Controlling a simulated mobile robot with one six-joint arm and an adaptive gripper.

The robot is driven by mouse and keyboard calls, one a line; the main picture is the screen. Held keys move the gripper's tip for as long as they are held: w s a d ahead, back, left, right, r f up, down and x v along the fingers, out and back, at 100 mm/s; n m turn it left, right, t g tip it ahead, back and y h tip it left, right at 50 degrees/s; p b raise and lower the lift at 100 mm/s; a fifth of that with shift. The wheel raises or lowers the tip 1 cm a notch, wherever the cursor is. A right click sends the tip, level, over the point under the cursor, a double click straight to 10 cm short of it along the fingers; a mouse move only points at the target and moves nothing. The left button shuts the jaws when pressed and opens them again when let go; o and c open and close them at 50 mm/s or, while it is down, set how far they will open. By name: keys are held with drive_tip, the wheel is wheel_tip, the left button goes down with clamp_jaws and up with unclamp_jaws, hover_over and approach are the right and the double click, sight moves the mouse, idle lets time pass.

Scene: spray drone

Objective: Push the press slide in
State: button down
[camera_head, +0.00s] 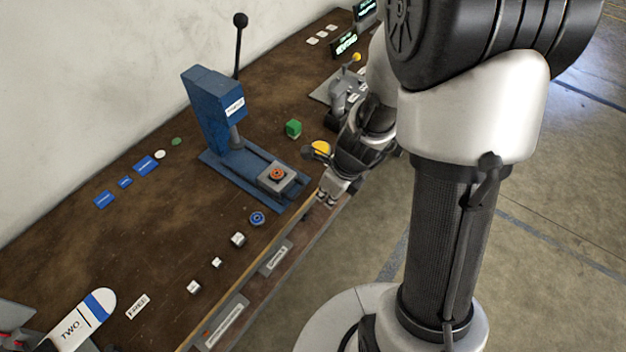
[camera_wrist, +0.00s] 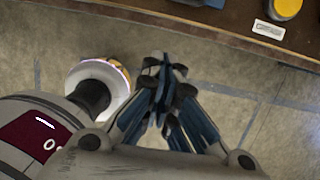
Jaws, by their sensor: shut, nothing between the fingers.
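The blue press (camera_head: 213,110) stands on the wooden table, with a tall black lever with a ball knob at its top. Its slide (camera_head: 276,178) sits on the base rails toward the table's front edge, out from under the press head, and carries an orange round part (camera_head: 277,173). My gripper (camera_head: 327,196) is at the table's front edge, just right of the slide and apart from it. In the wrist view my gripper (camera_wrist: 163,85) is shut and empty, with bare floor beneath it. The press slide cannot be made out in the wrist view.
A blue ring part (camera_head: 257,218) and several small white blocks lie near the front edge. A grey lever device (camera_head: 345,88) stands farther back.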

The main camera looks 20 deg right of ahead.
drive_tip(key=w+a+f+b, duration=0.1)
drive_tip(key=f, duration=0.1)
drive_tip(key=w+a+f+b, duration=0.1)
drive_tip(key=w+f+b, duration=0.1)
drive_tip(key=f, duration=0.1)
drive_tip(key=w+a+f+b, duration=0.1)
drive_tip(key=w+f+b, duration=0.1)
drive_tip(key=f, duration=0.1)
drive_tip(key=shift+w+a+f, duration=0.15)
drive_tip(key=shift+a+f, duration=0.05)
drive_tip(key=shift+a, duration=0.2)
